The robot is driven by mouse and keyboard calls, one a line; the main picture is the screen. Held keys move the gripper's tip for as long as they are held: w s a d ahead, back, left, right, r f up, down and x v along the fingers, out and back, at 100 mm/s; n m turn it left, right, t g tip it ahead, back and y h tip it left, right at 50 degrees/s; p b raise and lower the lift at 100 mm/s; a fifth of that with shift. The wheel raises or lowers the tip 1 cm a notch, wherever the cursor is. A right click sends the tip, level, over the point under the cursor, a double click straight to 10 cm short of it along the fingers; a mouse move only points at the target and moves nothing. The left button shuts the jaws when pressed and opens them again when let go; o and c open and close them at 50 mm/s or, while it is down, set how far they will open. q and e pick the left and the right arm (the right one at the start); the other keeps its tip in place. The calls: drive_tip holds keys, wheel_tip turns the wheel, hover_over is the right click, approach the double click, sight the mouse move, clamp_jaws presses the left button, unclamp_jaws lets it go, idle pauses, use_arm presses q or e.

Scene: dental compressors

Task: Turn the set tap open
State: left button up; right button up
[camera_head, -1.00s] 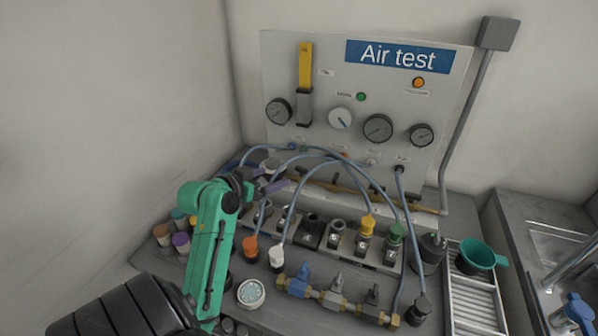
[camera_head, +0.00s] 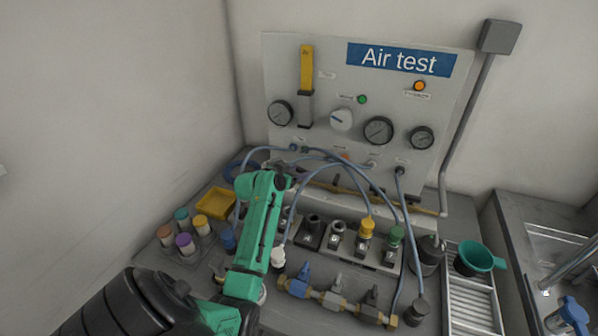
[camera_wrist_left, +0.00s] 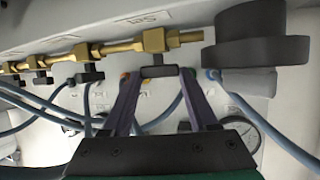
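The brass pipe (camera_head: 395,205) with small dark tap handles runs along the foot of the Air test panel (camera_head: 340,75). In the left wrist view the pipe (camera_wrist_left: 110,48) crosses the top, and a label above it reads SET upside down. The dark T-shaped set tap handle (camera_wrist_left: 157,71) hangs from a brass fitting there. My left gripper (camera_wrist_left: 160,76) has its two purple fingers apart, one tip on each side of this handle, with narrow gaps. In the head view my left gripper (camera_head: 298,173) is at the pipe's left end, partly hidden by my green arm. My right gripper is not in view.
Blue hoses (camera_head: 345,170) arch close beside my left gripper. A dark round part (camera_wrist_left: 262,35) is close by in the wrist view. Sockets, a brass manifold with a blue tap (camera_head: 300,280) and several capped jars (camera_head: 185,243) stand on the bench. A yellow tray (camera_head: 215,203) is left.

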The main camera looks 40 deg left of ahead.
use_arm(q)
drive_tip(key=c, duration=0.6)
drive_tip(key=y+p, duration=0.1)
drive_tip(key=n+p, duration=0.1)
drive_tip(key=p, duration=0.1)
drive_tip(key=shift+d+r+n+y, duration=0.25)
drive_tip(key=shift+n+y, duration=0.05)
drive_tip(key=shift+y, duration=0.1)
drive_tip(key=shift+f+n+g+y+p, duration=0.25)
drive_tip(key=shift+n+g+y+p, duration=0.15)
drive_tip(key=shift+n+y+p, duration=0.25)
drive_tip(key=o, duration=1.4)
